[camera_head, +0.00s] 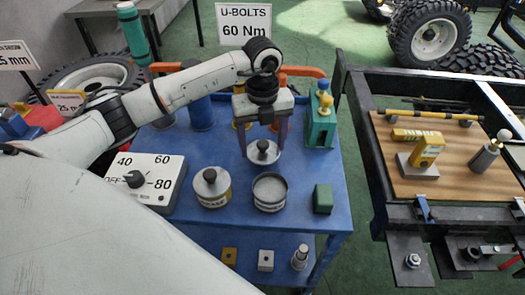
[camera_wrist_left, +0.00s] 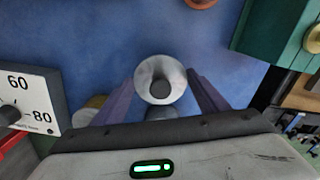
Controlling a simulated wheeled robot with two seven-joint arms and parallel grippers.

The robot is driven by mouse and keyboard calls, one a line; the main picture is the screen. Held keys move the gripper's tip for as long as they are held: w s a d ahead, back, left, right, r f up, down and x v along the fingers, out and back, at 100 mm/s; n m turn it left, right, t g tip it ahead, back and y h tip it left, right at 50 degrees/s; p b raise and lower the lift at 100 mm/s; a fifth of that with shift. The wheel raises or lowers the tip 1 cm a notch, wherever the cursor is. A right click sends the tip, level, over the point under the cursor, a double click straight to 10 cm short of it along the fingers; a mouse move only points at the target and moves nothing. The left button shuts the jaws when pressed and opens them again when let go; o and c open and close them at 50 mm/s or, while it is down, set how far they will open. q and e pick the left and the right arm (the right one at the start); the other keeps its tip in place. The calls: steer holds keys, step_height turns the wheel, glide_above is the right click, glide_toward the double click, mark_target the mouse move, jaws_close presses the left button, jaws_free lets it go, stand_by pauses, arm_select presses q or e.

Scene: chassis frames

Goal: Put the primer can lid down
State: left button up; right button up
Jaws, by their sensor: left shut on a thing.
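The primer can lid (camera_head: 263,154) is a round pale grey disc with a dark knob. It also shows in the left wrist view (camera_wrist_left: 160,72). My left gripper (camera_head: 263,148) is shut on it, with one finger at each side. The lid is over the blue cart top, behind the open can; I cannot tell whether it touches the surface. The open can (camera_head: 270,193) stands upright with grey contents showing; its label is too small to read surely. My right gripper is in neither view.
A can with a black-knobbed lid (camera_head: 211,188) stands left of the open can. A dial box (camera_head: 147,179) is further left. A green block (camera_head: 322,199) is at the right, a teal device (camera_head: 321,122) behind it. The blue cart top (camera_head: 238,160) has bare patches between them.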

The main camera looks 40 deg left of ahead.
mark_target(263, 152)
arm_select(q)
step_height(263, 152, down, 3)
steer(key=shift+f, duration=0.15)
steer(key=shift+f, duration=0.15)
steer(key=o, duration=1.1)
steer(key=shift+r, duration=0.25)
step_height(263, 152, up, 12)
steer(key=shift+f+b, duration=0.1)
steer(key=shift+b, duration=0.2)
